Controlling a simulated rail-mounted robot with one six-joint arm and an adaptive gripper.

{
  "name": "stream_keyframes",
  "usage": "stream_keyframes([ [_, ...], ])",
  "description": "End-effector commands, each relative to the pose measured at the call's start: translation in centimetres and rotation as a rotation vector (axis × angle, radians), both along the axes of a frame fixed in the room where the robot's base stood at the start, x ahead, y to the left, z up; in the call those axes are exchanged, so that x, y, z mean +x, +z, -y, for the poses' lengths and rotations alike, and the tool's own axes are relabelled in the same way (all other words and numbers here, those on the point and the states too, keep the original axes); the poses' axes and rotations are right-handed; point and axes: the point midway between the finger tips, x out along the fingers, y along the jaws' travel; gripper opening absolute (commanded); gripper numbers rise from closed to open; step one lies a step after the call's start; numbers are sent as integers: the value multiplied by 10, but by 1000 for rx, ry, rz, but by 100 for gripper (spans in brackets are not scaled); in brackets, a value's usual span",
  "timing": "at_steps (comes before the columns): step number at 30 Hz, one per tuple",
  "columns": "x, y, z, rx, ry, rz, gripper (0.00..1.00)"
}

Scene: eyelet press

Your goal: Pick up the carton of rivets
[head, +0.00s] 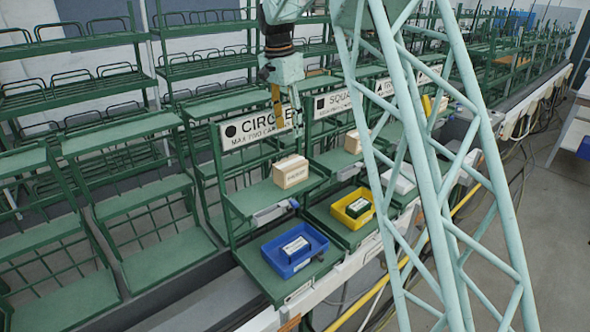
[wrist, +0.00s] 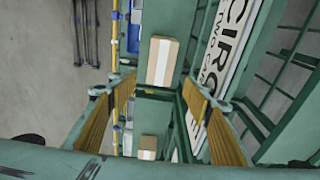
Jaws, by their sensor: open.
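Labels on the cartons are too small to read, so I cannot tell which one holds rivets. A tan carton (head: 290,172) stands on the upper shelf under the circle sign; another tan carton (head: 353,141) stands on the square-sign shelf behind. My gripper (head: 286,113) hangs open and empty above the circle shelf, in front of its sign. In the wrist view, my gripper (wrist: 160,108) has its fingers spread wide. A tan carton (wrist: 162,61) lies beyond them near the top, and a second tan carton (wrist: 147,147) shows lower down between them.
A blue tray (head: 270,254) with a small box sits on the lower circle shelf. A yellow tray (head: 340,212) with a dark green box sits beside it. The circle sign (head: 255,128) and green rack frames stand close around my gripper. A white carton (head: 400,181) is further right.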

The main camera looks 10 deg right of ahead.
Motion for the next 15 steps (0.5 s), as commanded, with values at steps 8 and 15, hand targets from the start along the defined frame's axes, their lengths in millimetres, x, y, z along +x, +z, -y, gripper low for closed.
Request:
stream_keyframes([
  [8,6,-4,-1,-1,-14,-1,45],
  [15,6,-4,0,-1,-13,-2,45],
])
